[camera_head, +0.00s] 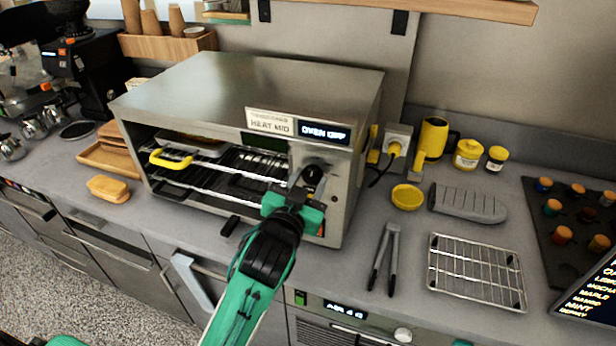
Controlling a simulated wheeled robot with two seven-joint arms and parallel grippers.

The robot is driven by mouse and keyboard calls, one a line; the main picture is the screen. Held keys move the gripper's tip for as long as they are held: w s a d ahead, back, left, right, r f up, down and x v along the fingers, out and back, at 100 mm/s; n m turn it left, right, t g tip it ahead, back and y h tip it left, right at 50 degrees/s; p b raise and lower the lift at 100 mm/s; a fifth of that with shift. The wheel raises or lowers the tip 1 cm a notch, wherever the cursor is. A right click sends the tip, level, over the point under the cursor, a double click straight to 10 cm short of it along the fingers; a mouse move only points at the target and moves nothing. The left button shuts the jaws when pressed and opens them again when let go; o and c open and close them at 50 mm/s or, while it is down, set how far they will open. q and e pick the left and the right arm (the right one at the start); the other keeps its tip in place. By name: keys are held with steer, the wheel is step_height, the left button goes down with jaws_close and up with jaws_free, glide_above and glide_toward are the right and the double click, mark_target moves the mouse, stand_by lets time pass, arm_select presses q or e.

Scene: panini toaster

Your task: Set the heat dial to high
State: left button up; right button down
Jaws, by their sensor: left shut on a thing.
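The panini toaster (230,85) is a steel box oven with an open front on the grey counter. Its label reads "HEAT MID" (270,123) and the display beside it reads "OVEN OFF" (325,132). The black heat dial (313,175) is on the control panel at the oven's right front. My left gripper (308,190) is at this dial and shut on it; the fingers partly hide the dial and the panel below. My right gripper is not in view.
Tongs (385,258), a wire rack (476,270), a grey mitt (467,203) and a yellow dish (407,196) lie right of the oven. A yellow-handled tray (172,159) sits inside it. A bread roll (108,188) lies at left. A shelf (470,8) hangs above.

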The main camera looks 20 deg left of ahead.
arm_select(q)
steer(key=m+p, duration=0.3)
steer(key=shift+r+m, duration=0.15)
steer(key=shift+m, duration=0.25)
steer(key=m+p, duration=0.2)
steer(key=m, duration=0.1)
steer(key=shift+m, duration=0.3)
steer(key=m+p, duration=0.3)
steer(key=m, duration=0.1)
steer(key=shift+m+p, duration=1.3)
steer(key=shift+m, duration=0.8)
steer(key=shift+f, duration=0.2)
steer(key=o, duration=1)
